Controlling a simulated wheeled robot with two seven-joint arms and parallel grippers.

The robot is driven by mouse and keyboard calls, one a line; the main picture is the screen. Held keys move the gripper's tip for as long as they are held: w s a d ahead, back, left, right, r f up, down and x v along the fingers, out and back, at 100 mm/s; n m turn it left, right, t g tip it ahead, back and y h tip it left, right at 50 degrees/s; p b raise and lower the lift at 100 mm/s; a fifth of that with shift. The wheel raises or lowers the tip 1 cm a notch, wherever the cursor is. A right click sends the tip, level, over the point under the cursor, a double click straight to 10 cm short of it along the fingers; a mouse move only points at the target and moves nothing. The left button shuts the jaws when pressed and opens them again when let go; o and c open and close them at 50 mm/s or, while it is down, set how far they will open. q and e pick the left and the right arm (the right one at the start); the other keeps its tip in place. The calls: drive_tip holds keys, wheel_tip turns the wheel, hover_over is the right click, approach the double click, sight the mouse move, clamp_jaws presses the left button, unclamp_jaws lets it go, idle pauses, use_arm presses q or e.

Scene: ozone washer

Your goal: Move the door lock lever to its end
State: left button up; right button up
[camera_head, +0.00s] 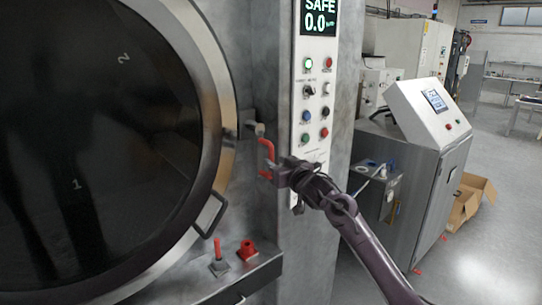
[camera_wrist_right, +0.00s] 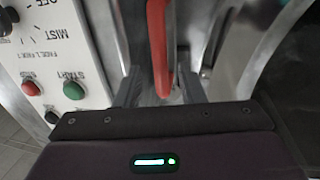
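The door lock lever is a red bent handle (camera_head: 266,149) on a metal pivot beside the round door's right rim. It also shows in the right wrist view (camera_wrist_right: 158,45), running down from the top edge. My right gripper (camera_head: 274,173) is at the lever's lower end in the head view. In the right wrist view my right gripper (camera_wrist_right: 160,92) has its fingers apart, one on each side of the lever, with a gap visible on both sides. The lever's lower tip is partly hidden by the gripper in the head view. My left gripper is not in view.
The round dark door (camera_head: 100,150) has a metal handle (camera_head: 211,216). A small red lever (camera_head: 217,246) and a red knob (camera_head: 247,250) stand on a ledge below. A button panel (camera_head: 316,105) is just right of the lever. A grey console (camera_head: 425,150) stands farther right.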

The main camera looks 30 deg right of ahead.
sight(272, 160)
drive_tip(key=shift+w+p, duration=0.55)
drive_tip(key=shift+w, duration=1.45)
clamp_jaws()
